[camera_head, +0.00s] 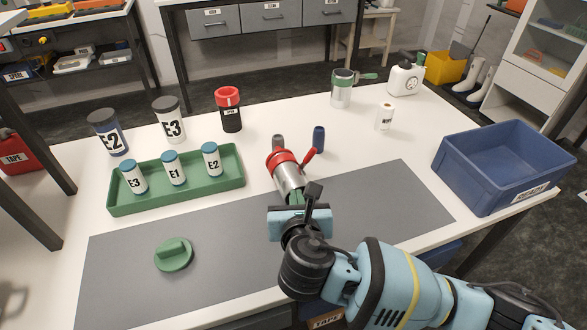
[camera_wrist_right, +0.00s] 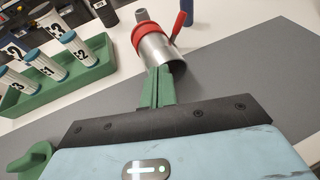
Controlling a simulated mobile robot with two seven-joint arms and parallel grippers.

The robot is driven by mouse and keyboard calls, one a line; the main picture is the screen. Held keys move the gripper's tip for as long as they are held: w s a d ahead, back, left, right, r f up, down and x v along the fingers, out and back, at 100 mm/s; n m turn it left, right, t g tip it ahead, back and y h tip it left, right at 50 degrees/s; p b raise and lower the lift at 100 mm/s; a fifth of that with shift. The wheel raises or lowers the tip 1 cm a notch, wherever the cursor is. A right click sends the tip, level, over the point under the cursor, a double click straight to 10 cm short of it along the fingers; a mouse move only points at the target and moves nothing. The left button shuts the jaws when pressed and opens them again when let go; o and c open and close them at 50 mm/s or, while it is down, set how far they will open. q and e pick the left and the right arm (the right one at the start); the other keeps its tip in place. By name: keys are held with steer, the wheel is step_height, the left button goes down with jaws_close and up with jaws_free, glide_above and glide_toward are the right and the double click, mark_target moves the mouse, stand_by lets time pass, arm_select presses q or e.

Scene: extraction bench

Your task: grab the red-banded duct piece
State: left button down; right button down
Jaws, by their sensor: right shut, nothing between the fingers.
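The red-banded duct piece (camera_head: 289,178) is a short silver metal tube with a red band at its far end and a red lever handle sticking out to the right. It stands at the back edge of the grey mat. My right gripper (camera_head: 296,205) is at its near side, partly covering its lower part. In the right wrist view the duct piece (camera_wrist_right: 157,46) is just beyond the green fingertips (camera_wrist_right: 159,70), which are together with nothing between them. Whether the tips touch the tube I cannot tell. My left gripper is not in view.
A green tray (camera_head: 195,193) with labelled, blue-capped tubes stands left. A dark grey peg and a blue peg (camera_head: 318,139) stand close behind the duct piece. A green-banded metal piece (camera_head: 341,97) is farther back. A blue bin (camera_head: 482,188) stands right; a green knob (camera_head: 173,254) lies front left.

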mark_target(293, 175)
steer(key=w, duration=0.3)
steer(key=w+b, duration=0.1)
steer(key=w, duration=0.2)
steer(key=w+f, duration=0.1)
steer(key=w, duration=0.3)
steer(key=shift+a, duration=0.25)
steer(key=shift+f, duration=0.3)
